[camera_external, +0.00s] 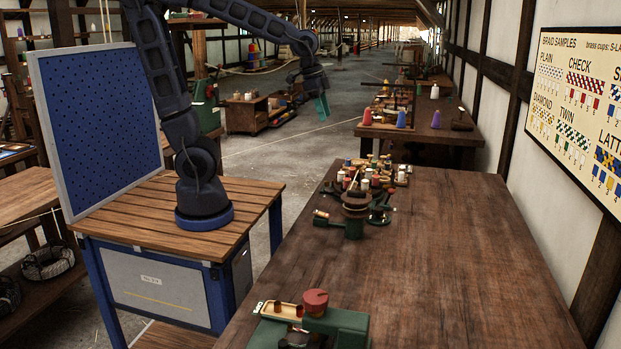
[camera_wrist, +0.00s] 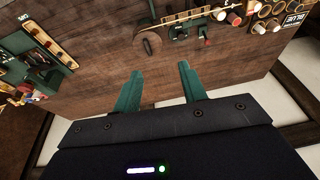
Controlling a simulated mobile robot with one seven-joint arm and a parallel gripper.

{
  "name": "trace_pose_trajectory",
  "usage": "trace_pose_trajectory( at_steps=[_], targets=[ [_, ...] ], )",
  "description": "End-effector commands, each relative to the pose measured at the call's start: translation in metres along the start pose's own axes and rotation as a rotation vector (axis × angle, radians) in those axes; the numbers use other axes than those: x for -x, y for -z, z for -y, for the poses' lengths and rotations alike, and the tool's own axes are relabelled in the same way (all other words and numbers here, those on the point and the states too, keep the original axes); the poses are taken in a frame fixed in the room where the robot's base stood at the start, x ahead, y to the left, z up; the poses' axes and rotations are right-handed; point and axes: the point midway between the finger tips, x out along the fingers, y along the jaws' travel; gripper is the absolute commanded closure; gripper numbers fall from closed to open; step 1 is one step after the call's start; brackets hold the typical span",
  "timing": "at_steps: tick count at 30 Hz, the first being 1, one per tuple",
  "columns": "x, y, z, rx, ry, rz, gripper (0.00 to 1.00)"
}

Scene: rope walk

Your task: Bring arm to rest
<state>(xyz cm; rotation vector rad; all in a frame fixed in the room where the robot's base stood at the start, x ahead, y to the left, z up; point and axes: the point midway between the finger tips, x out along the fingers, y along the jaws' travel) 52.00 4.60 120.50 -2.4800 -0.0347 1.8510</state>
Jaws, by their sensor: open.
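My arm rises from its round blue base on the wooden-topped cart and arches to the right. My gripper (camera_external: 321,108) hangs in the air at the arm's end, above the open floor left of the back bench. Its teal fingers point down. In the wrist view my gripper (camera_wrist: 160,72) shows two teal fingers spread apart with nothing between them. Dark wooden boards with a bench-like surface (camera_wrist: 105,60) lie beyond the fingertips. No object is held.
A long dark table (camera_external: 430,260) fills the right foreground, with a green braiding machine (camera_external: 352,215) and another green device (camera_external: 325,325) on it. A blue pegboard (camera_external: 100,120) stands left of my arm. Coloured cones (camera_external: 401,119) stand on the back bench. A braid chart (camera_external: 585,95) hangs right.

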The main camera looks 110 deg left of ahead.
Motion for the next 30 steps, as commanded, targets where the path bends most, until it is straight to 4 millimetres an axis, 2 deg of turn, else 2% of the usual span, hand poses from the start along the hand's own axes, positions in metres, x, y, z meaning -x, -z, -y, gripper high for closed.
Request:
trace_pose_trajectory(
  at_steps=[1,6,15,22,30],
  targets=[
    [0.009,-0.007,-0.015,-0.007,0.000,-0.012,0.58],
    [0.031,-0.035,-0.056,-0.002,-0.004,-0.040,0.58],
    [0.057,-0.093,-0.108,0.012,-0.027,-0.089,0.58],
    [0.063,-0.122,-0.124,0.024,-0.043,-0.109,0.58],
    [0.064,-0.127,-0.127,0.028,-0.046,-0.112,0.58]
  ],
)
